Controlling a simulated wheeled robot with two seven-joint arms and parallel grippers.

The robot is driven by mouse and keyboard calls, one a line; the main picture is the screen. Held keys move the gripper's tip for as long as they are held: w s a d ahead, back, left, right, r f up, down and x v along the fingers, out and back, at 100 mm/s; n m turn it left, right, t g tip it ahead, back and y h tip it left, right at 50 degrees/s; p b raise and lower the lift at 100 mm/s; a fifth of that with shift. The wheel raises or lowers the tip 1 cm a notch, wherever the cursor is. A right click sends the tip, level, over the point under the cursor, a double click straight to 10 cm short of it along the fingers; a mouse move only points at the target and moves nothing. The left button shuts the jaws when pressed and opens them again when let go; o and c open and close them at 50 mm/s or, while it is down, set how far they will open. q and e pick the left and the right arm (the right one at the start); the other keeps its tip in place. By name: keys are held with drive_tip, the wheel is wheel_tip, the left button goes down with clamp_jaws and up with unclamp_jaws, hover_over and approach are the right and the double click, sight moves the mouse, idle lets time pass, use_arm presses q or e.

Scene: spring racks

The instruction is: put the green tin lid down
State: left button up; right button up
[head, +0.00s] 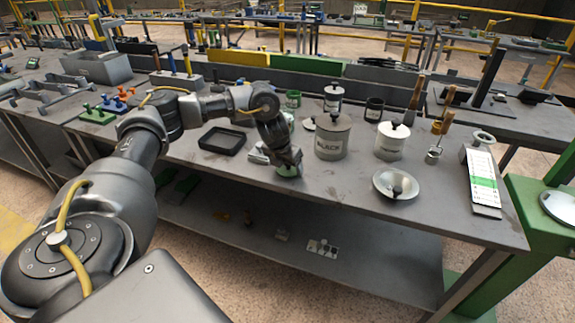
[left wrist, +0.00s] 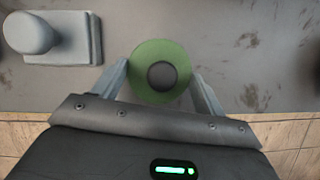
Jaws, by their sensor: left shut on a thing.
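The green tin lid (left wrist: 143,70) is a round green disc with a dark grey knob in its middle. In the left wrist view it sits between the two fingers of my left gripper (left wrist: 160,82), which is shut on it. Whether the lid touches the bench is hard to tell. My right gripper is out of view.
The large grey BLACK tin (head: 331,148) stands just right of my left gripper, with a white tin (head: 390,151) and a silver lid (head: 381,184) further right. A black tray (head: 222,139) lies to the left. A small green tin (head: 293,99) stands behind.

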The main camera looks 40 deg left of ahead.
use_arm(q)
drive_tip(key=shift+f, duration=0.2)
drive_tip(key=o, duration=0.5)
drive_tip(key=shift+f, duration=0.1)
drive_tip(key=o, duration=0.5)
drive_tip(key=p+v, duration=0.1)
drive_tip(key=v, duration=1.1)
drive_tip(key=shift+p, duration=0.3)
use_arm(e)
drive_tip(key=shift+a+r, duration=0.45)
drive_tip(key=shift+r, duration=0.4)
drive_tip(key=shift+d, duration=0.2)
